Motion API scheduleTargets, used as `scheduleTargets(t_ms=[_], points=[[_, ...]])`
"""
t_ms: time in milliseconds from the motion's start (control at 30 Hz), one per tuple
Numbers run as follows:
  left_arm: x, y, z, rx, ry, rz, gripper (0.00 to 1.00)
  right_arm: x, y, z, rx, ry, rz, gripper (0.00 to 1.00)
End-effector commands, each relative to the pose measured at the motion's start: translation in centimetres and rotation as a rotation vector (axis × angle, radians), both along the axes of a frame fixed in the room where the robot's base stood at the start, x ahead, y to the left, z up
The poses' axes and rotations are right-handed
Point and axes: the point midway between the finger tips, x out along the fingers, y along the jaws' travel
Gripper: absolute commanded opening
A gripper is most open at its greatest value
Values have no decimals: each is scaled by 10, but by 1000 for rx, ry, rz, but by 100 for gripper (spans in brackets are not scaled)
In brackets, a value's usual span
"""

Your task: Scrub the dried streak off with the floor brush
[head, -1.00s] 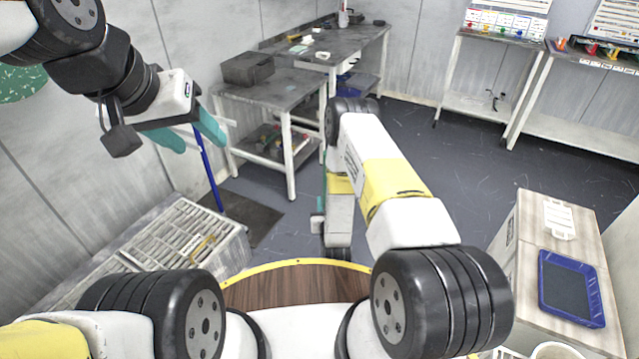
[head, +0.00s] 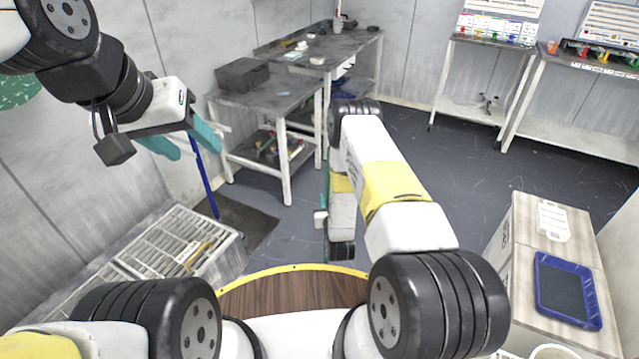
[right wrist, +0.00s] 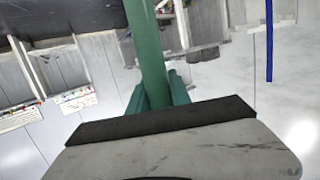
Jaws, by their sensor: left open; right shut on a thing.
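My right gripper (right wrist: 158,95) is shut on a green pole (right wrist: 148,45), which I take to be the floor brush's handle. The pole runs up out of the right wrist view; the brush head is not visible. In the head view my right arm reaches forward and down past the wooden-topped surface, and its gripper is mostly hidden behind the arm. A thin green strip (head: 326,190) shows beside it. I cannot make out the dried streak on the floor (head: 420,170).
A blue pole (head: 203,175) stands near the left wall by a dark mat (head: 240,222). A grey workbench (head: 265,95) stands behind. A slatted crate (head: 165,250) is at lower left; a cabinet with a blue tray (head: 567,290) is at right. The middle floor is open.

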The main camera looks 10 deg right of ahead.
Motion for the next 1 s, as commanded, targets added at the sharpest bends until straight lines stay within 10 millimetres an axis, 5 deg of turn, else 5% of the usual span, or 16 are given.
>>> scheduleTargets(t_ms=[1000], points=[[0, 0, 0, 0, 0, 0, 54, 42, -27, 1, -2, -10, -1, 0]])
